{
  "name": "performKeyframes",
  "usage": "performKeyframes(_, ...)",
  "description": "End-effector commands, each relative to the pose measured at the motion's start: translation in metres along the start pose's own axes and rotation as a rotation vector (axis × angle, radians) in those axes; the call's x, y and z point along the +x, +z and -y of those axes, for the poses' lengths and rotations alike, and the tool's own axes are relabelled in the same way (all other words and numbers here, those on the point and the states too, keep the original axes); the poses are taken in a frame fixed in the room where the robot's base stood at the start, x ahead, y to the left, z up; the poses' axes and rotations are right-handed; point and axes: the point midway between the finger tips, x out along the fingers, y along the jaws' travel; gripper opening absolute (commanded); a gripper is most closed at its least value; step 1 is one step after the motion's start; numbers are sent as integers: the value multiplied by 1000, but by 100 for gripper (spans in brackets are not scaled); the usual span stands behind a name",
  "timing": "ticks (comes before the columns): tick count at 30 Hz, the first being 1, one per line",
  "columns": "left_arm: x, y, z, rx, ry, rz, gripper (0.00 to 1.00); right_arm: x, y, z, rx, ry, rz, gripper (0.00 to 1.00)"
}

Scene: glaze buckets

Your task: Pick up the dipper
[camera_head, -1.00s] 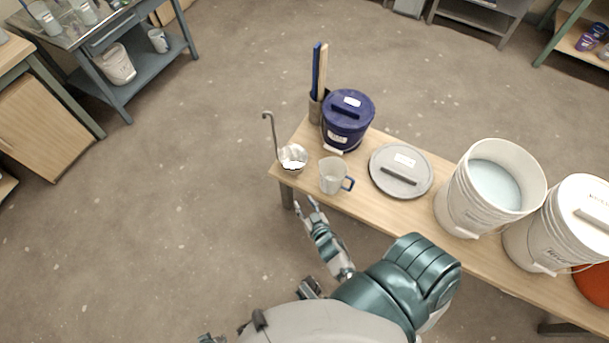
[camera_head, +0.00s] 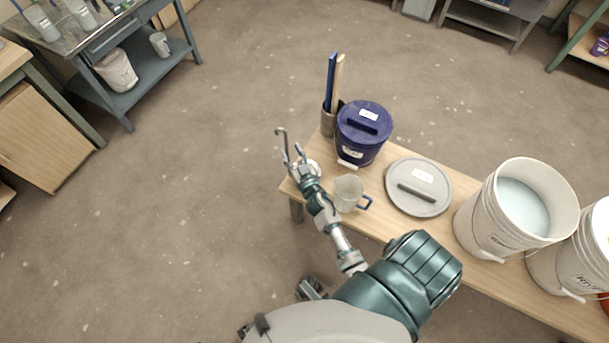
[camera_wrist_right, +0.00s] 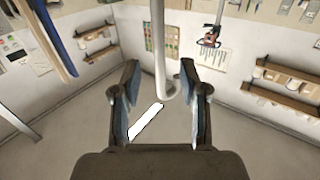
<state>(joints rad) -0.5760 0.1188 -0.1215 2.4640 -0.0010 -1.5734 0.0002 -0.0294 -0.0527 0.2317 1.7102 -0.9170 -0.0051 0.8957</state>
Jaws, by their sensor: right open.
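The dipper (camera_head: 281,140) is a metal ladle with a hooked upright handle at the near left end of the wooden table. Its bowl is mostly hidden behind my right gripper (camera_head: 293,156). In the right wrist view, the dipper's handle (camera_wrist_right: 159,40) comes down between my right gripper's fingers (camera_wrist_right: 160,72) and curves into its hook. The two fingers are apart, one on each side of the handle, with a gap to each.
A clear mug (camera_head: 349,192) with a blue handle stands close to the right of my arm. Behind are a lidded blue bucket (camera_head: 363,135) and a holder with sticks (camera_head: 329,120). A grey lid (camera_head: 419,188) and white buckets (camera_head: 510,210) stand farther right.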

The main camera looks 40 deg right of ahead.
Motion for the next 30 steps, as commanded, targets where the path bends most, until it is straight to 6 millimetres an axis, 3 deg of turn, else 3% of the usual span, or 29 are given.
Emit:
performKeyframes(9,-1,-12,-1,2,3,-60,40,45,-2,-2,-1,0,0,44)
performKeyframes(17,-1,-14,-1,2,3,-72,40,49,-3,-2,0,0,-1,44)
performKeyframes(23,-1,-14,-1,2,3,-71,40,49,-3,-2,0,0,-1,0)
performKeyframes(30,0,-14,-1,2,3,-69,40,49,-3,-2,0,-1,-1,0)
